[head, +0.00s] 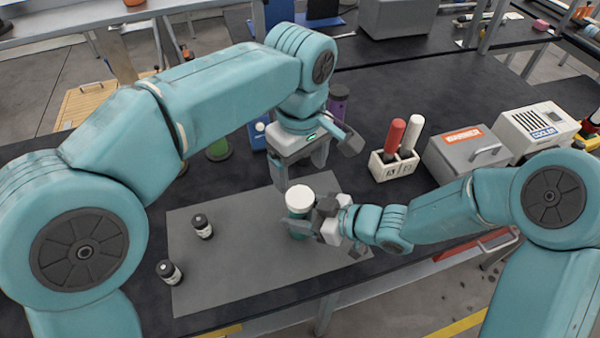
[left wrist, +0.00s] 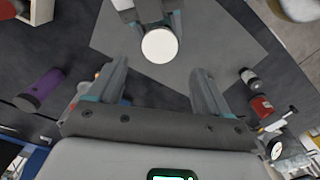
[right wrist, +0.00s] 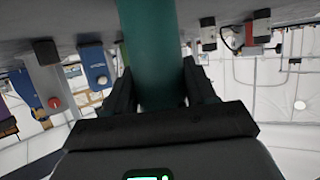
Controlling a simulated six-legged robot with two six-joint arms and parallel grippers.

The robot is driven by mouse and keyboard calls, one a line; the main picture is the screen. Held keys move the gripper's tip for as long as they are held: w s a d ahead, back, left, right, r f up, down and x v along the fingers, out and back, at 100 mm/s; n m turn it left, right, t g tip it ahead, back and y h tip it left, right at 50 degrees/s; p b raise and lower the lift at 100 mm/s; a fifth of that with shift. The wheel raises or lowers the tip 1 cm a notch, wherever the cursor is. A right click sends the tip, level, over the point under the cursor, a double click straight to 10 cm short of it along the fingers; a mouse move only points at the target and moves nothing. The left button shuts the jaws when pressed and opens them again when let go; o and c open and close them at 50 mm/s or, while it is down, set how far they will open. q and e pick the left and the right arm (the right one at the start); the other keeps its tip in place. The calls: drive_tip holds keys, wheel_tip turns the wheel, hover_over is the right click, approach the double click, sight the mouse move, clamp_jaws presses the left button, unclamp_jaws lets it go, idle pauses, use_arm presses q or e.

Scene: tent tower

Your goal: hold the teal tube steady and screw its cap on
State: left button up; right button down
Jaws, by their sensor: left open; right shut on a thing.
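The teal tube (head: 296,226) stands upright over the grey mat, with the white cap (head: 299,197) on its top. I cannot tell how tightly the cap sits. My right gripper (head: 318,221) is shut on the tube's side from the right. In the right wrist view the tube (right wrist: 155,65) runs between its fingers. My left gripper (head: 315,165) is open and empty, above and behind the cap, apart from it. In the left wrist view the cap (left wrist: 160,45) lies beyond and between the open fingers (left wrist: 160,82).
A white holder (head: 393,167) with red and white handles stands right of my left gripper. A grey box (head: 465,155) and a cooler box (head: 533,135) are farther right.

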sight(300, 196)
use_arm(q)
drive_tip(key=shift+f, duration=0.1)
wheel_tip(300, 196, down, 8)
drive_tip(key=shift+r, duration=0.1)
idle(0.6)
drive_tip(key=c, duration=1.1)
drive_tip(key=m, duration=0.3)
drive_tip(key=o, duration=1.2)
